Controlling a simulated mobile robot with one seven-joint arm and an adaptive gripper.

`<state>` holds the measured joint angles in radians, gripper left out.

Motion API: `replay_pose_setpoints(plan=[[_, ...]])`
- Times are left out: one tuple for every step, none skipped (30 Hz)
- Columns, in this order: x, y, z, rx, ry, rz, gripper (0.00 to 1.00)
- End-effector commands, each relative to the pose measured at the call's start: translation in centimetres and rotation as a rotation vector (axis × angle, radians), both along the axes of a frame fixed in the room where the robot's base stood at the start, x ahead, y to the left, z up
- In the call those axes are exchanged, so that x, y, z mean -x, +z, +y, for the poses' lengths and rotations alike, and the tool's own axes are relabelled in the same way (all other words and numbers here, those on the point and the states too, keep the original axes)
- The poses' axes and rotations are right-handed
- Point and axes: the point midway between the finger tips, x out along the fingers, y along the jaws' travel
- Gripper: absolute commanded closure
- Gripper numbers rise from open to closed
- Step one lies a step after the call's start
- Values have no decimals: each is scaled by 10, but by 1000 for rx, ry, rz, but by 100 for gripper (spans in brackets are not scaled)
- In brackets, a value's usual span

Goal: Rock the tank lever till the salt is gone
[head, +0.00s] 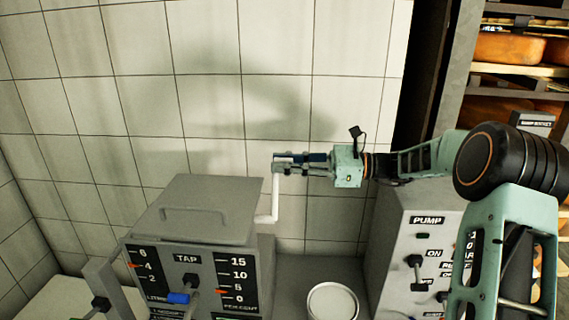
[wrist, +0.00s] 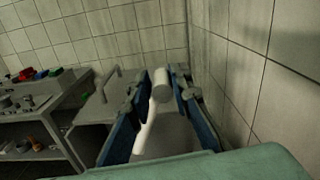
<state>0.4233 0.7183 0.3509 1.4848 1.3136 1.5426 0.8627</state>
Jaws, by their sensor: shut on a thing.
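The grey tank (head: 205,215) stands at lower centre-left in the head view, with a closed lid and a handle on top. A white cranked lever (head: 275,200) rises from its right side. My gripper (head: 280,163) is shut on the lever's upper end, above and to the right of the tank. In the wrist view the pale lever (wrist: 152,120) stands between the two blue fingers of my gripper (wrist: 158,90). The tank front has a left scale and a percent scale with a red pointer (head: 219,291) near its low end. The lid hides any salt inside.
A pump box (head: 410,245) with switches stands at right, and a round white dish (head: 332,301) lies between it and the tank. A tiled wall (head: 330,80) is close behind. Shelves with cheese wheels (head: 510,47) stand at upper right.

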Motion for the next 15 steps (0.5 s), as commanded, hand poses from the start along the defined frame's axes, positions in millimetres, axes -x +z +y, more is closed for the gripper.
replay_pose_setpoints(plan=[[-1,2,-1,0,-7,-14,100],[0,2,-1,0,-7,-17,100],[0,3,-1,0,-7,-21,100],[0,3,-1,0,-7,-24,100],[1,3,-1,0,-7,-29,100],[2,3,-1,0,-7,-36,100],[3,4,-1,1,-7,-42,100],[3,4,-1,1,-8,-48,100],[5,5,-1,0,-8,-60,100],[6,5,-1,0,-8,-71,100],[8,5,-1,1,-8,-81,100],[10,6,-1,1,-8,-100,100],[12,7,-1,3,-8,-116,100],[15,8,-1,4,-8,-135,100],[18,8,-1,4,-8,-160,100]])
